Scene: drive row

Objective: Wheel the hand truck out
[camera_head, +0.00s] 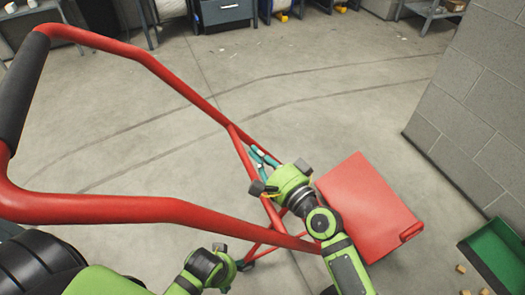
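The red hand truck (230,128) fills the left and middle of the head view. Its tall bent tube handle has a black grip (22,92) at the far left, and its frame slants down toward the floor. My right gripper (280,177) is over the lower frame, its two dark finger parts spread apart; I cannot tell whether it touches the frame. My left gripper (232,258) is low in the view, below the lower red tube and beside the frame's foot. Its fingers are too hidden to read. The truck's wheels are not clearly visible.
A red flat-topped block (365,205) sits right of my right gripper. A grey block wall (475,110) stands at the right, with a green bin (497,255) and small wooden blocks below it. Benches and a drawer unit (226,12) line the back. The middle floor is clear.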

